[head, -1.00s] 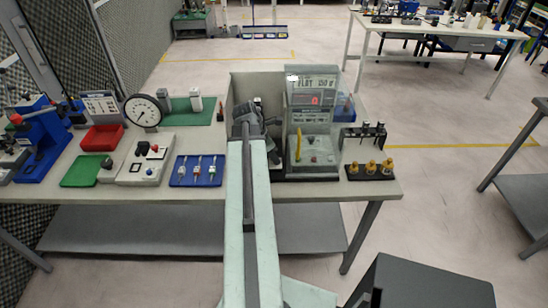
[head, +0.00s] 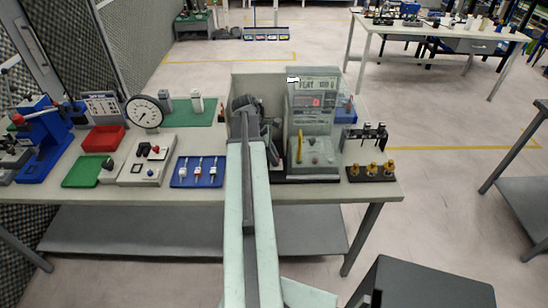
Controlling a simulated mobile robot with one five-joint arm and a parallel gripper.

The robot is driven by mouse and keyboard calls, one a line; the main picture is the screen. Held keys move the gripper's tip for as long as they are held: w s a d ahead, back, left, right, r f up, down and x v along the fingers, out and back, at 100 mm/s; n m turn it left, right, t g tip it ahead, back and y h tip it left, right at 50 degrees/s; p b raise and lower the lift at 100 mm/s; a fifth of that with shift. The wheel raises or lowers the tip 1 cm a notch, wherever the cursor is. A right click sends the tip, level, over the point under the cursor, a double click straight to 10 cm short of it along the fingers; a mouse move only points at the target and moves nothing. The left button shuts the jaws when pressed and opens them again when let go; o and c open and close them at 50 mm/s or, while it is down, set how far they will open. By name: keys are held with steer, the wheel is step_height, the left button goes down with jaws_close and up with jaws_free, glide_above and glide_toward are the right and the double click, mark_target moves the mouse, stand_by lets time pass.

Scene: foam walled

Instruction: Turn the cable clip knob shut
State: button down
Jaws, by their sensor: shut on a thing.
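My arm reaches forward over the front of the bench, and my gripper (head: 250,120) is at a grey box-like enclosure left of the instrument with a red display. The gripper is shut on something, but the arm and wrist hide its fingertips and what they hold. I cannot make out the cable clip knob; it is probably hidden behind my wrist. The grey instrument (head: 311,120) stands upright just right of the gripper, with a yellow stick-like part and small knobs on its lower front.
The enclosure's back wall (head: 270,85) rises behind the gripper. A dark box stands low at front right.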

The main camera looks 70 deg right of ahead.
steer(key=m, duration=0.1)
steer(key=m+y, duration=0.1)
steer(key=m, duration=0.2)
steer(key=shift+d+m+y, duration=0.25)
steer(key=shift+m+y, duration=0.65)
steer(key=shift+m, duration=0.9)
steer(key=c, duration=1.2)
jaws_free()
steer(key=shift+o, duration=0.2)
